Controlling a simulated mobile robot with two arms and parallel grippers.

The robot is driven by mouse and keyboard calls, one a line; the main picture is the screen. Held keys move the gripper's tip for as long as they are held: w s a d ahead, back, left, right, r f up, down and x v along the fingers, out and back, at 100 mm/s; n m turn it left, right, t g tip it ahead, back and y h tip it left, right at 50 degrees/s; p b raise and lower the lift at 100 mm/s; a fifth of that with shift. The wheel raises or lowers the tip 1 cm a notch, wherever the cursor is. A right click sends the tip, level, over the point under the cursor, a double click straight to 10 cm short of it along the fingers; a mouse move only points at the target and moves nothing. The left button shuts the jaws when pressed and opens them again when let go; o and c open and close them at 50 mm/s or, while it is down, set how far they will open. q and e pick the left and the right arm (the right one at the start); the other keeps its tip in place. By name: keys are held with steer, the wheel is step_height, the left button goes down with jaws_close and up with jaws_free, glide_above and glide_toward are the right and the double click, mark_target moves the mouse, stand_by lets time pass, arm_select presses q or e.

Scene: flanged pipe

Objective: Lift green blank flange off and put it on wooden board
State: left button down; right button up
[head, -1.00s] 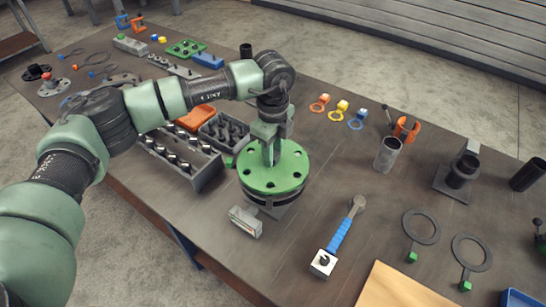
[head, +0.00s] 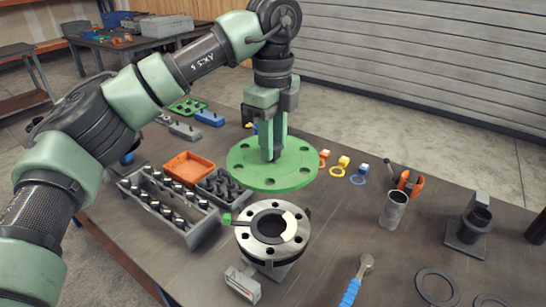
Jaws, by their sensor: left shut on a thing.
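The green blank flange (head: 240,160) is a round disc with holes around its rim, in the middle of the head view. My left gripper (head: 275,153) is shut on the upright part at its centre and holds it in the air, roughly level. The flanged pipe (head: 272,252) stands below and in front of it, its steel ring face and dark bore now bare. A pale patch shows on the ring's right side. The wooden board is not in view. My right gripper is not in view.
A tray of bolts (head: 190,222) and an orange tray (head: 188,167) stand left of the pipe. A blue-handled wrench (head: 352,288) lies at the front. A grey metal cup (head: 394,209) and dark ring gaskets (head: 437,286) are to the right. Bare table lies between pipe and cup.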

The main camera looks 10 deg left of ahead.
arm_select(q)
steer(key=shift+r, duration=0.25)
steer(key=shift+r+p, duration=1.8)
steer(key=shift+r, duration=0.65)
steer(key=shift+f, duration=0.1)
